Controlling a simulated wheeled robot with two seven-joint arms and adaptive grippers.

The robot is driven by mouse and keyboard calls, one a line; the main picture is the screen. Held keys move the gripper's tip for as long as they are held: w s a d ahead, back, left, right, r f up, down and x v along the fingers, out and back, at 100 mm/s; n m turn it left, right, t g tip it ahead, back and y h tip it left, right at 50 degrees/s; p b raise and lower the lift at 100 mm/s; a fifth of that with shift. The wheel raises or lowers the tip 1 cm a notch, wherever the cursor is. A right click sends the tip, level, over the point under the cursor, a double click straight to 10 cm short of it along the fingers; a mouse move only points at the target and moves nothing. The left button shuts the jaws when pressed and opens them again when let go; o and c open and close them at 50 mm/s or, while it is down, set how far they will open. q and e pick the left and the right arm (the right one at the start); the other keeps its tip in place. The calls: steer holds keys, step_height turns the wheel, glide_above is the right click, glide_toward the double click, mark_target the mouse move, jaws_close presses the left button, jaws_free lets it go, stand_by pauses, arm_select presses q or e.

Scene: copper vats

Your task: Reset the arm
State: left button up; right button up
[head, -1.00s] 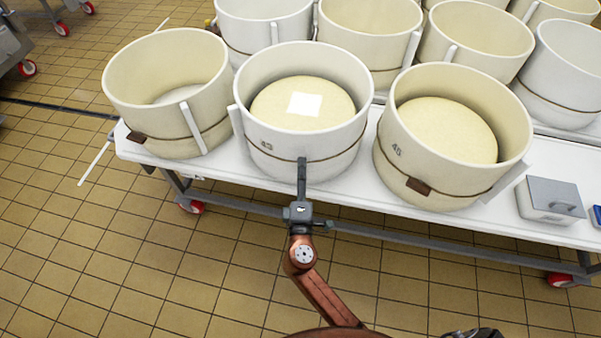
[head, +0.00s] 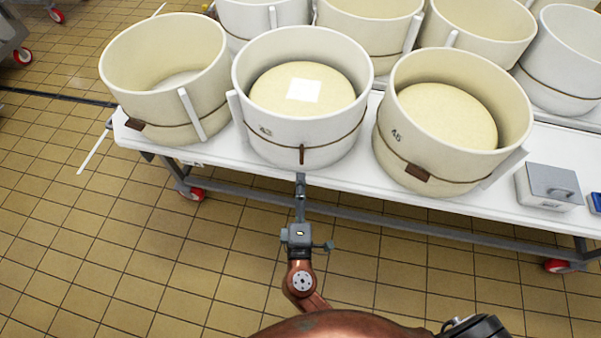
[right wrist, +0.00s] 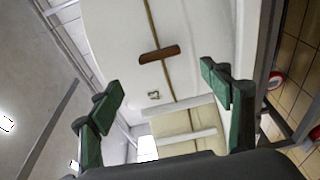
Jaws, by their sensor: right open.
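My right gripper (head: 300,186) is seen nearly edge-on in the head view, in front of the white table's near edge and below the middle vat. In the right wrist view its two green-padded fingers (right wrist: 162,84) stand wide apart with nothing between them. A pale vat with a brown tag (right wrist: 159,54) shows beyond the fingers. This middle vat (head: 285,137) holds a pale yellow round with a white square (head: 304,90) on top. I see a gap between the gripper and the vat. My left gripper is not in view.
A left vat (head: 160,130) and a right vat (head: 400,165) flank the middle one on the white table (head: 345,177). A grey-lidded box (head: 548,187) sits at the table's right. More vats stand behind. Tiled floor (head: 130,270) in front is clear.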

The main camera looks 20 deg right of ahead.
steer(key=shift+v, duration=0.95)
